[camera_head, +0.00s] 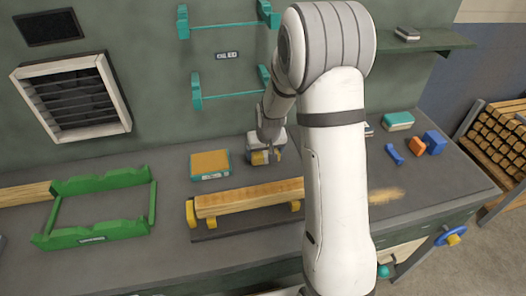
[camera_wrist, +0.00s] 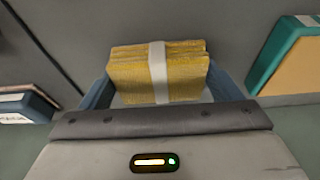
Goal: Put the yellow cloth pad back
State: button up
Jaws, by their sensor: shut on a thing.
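The yellow cloth pad (camera_wrist: 130,75) has a white band around its middle. It sits between the blue fingers of my gripper (camera_wrist: 160,90) in the wrist view, and the gripper is shut on it. In the head view my gripper (camera_head: 265,157) is low over the back of the bench, behind the wooden beam, with a bit of yellow showing at its tip. Whether the pad touches the bench I cannot tell. A teal-edged tray (camera_head: 210,178) with an orange-brown inside lies just left of the gripper; its edge shows at right in the wrist view (camera_wrist: 268,65).
A wooden beam (camera_head: 250,197) lies on yellow supports in front of the gripper. A green frame (camera_head: 97,237) stands at left. Teal brackets (camera_head: 196,90) are on the wall. Small blue and orange blocks (camera_head: 417,146) and a teal box (camera_head: 398,120) lie at right.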

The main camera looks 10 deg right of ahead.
jog(key=shift+f, duration=0.2)
jog(key=o, duration=0.7)
jog(key=shift+r, duration=0.2)
jog(key=shift+r, duration=0.2)
jog(key=b+v, duration=0.1)
jog(key=v, duration=1.1)
jog(key=s+r, duration=0.2)
jog(key=s, duration=0.6)
jog(key=s+r, duration=0.2)
jog(key=s, duration=0.6)
jog(key=s+a+r, duration=0.1)
jog(key=s+r, duration=0.1)
jog(key=s, duration=0.6)
jog(key=shift+s+r, duration=0.15)
jog(key=shift+s, duration=0.05)
